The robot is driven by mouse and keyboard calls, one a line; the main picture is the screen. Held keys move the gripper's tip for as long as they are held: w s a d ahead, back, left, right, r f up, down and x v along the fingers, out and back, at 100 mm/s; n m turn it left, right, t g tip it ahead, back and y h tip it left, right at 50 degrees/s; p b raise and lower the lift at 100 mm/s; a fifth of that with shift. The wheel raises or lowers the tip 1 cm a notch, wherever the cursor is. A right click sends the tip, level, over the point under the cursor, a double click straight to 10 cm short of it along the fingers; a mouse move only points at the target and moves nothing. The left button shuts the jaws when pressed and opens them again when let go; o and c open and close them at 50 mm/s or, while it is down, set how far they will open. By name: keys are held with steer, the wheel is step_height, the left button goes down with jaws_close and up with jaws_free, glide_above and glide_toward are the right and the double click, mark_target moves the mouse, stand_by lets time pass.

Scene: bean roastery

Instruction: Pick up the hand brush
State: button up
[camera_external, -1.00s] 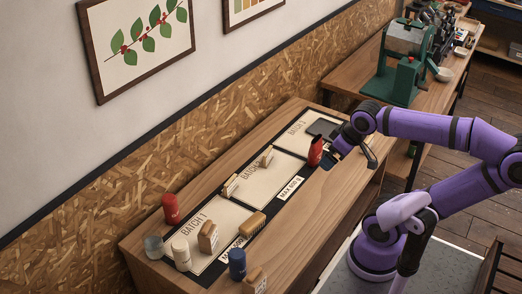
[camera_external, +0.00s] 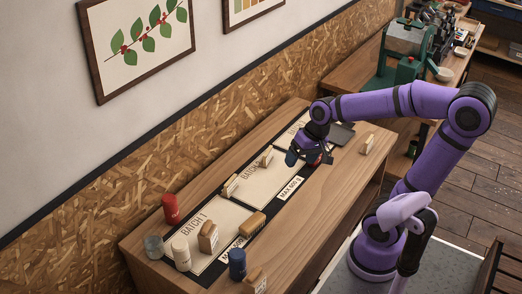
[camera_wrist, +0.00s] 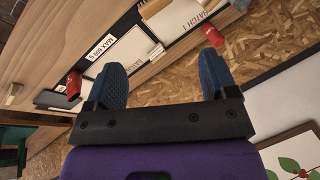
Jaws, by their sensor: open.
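The hand brush appears to be the brown, rounded block with a paler underside (camera_external: 253,224), lying at the near edge of the Batch 1 mat. In the wrist view, a tan block (camera_wrist: 152,8) cut by the top edge looks like the same brush. My gripper (camera_external: 308,158) is over the far part of the table, by the Batch 3 end, well away from the brush. Its blue fingers (camera_wrist: 163,62) are apart, with nothing between them. A red canister (camera_external: 318,161) is partly hidden behind my gripper; it also shows left of the fingers in the wrist view (camera_wrist: 73,84).
Around the Batch 1 mat (camera_external: 222,222) stand a red canister (camera_external: 171,209), a glass (camera_external: 154,246), a cream canister (camera_external: 181,253), a wooden block (camera_external: 208,236) and a blue canister (camera_external: 237,264).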

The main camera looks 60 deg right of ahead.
steer(key=w+f+m+g+y, duration=0.1)
steer(key=w+f+m, duration=0.3)
steer(key=w+f, duration=0.3)
steer(key=m+g+y, duration=0.1)
steer(key=m+g, duration=0.1)
steer(key=m, duration=0.8)
glide_toward(253, 220)
steer(key=shift+s+a+f, duration=0.1)
steer(key=shift+a+f, duration=0.2)
steer(key=shift+a, duration=0.1)
steer(key=shift+a+f, duration=0.1)
steer(key=shift+f, duration=0.6)
steer(key=shift+x, duration=5)
steer(key=shift+f, duration=0.15)
steer(key=shift+c, duration=0.3)
steer(key=c, duration=1)
